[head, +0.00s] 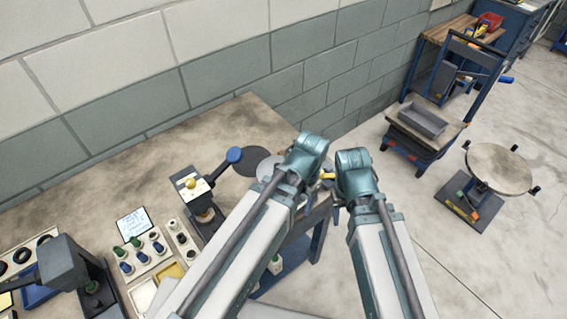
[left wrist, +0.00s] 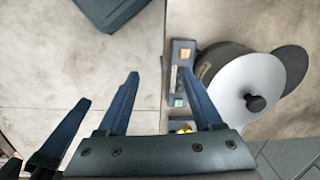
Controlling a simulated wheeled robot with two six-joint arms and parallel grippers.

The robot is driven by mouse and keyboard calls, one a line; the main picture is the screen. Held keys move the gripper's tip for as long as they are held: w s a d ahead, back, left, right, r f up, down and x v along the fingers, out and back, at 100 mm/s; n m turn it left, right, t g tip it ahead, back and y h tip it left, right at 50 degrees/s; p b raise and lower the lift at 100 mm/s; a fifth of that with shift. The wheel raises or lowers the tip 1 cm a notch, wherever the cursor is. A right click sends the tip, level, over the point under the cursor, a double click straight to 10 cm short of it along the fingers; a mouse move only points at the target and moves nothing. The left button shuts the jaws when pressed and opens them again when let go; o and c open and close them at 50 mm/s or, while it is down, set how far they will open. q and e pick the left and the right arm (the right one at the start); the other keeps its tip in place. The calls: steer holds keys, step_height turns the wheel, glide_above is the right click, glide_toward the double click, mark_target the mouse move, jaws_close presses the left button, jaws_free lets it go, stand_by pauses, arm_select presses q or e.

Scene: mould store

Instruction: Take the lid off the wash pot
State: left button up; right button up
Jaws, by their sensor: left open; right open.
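The wash pot (left wrist: 208,62) is dark, with a light grey round lid (left wrist: 235,86) on top and a black knob (left wrist: 256,103) on the lid. In the head view the lid (head: 266,170) is partly hidden behind my left arm. My left gripper (left wrist: 160,73) is open and empty, its fingers apart from the pot, which lies to their right in the left wrist view. In the head view my left gripper (head: 308,152) shows mostly its wrist. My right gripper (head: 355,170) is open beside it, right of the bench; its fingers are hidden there.
A dark round disc (head: 247,162) lies on the bench beside the pot. A small panel (left wrist: 181,72) with coloured squares is close to the pot. Floor to the right holds a round-topped stand (head: 499,168).

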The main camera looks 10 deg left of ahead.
arm_select(q)
steer(key=w+a+r+m+h+p, duration=0.1)
steer(key=w+a+r+m+p, duration=0.5)
steer(key=r, duration=0.3)
steer(key=m+h+p, duration=0.1)
steer(key=m+p, duration=0.5)
steer(key=m, duration=0.1)
glide_toward(278, 165)
arm_select(e)
step_height(278, 165, up, 14)
arm_select(q)
steer(key=f+b, duration=0.1)
steer(key=b, duration=0.3)
steer(key=s+f+b, duration=0.1)
steer(key=f+b, duration=0.1)
steer(key=b, duration=0.2)
steer(key=shift+a+f, duration=0.15)
steer(key=f+b, duration=0.1)
steer(key=b, duration=0.1)
steer(key=f+b, duration=0.2)
steer(key=d+f+b, duration=0.1)
steer(key=f+b, duration=0.1)
steer(key=shift+w+f, duration=0.25)
steer(key=shift+w, duration=0.05)
steer(key=shift+r, duration=0.1)
arm_select(e)
step_height(278, 165, down, 14)
arm_select(q)
jaws_close()
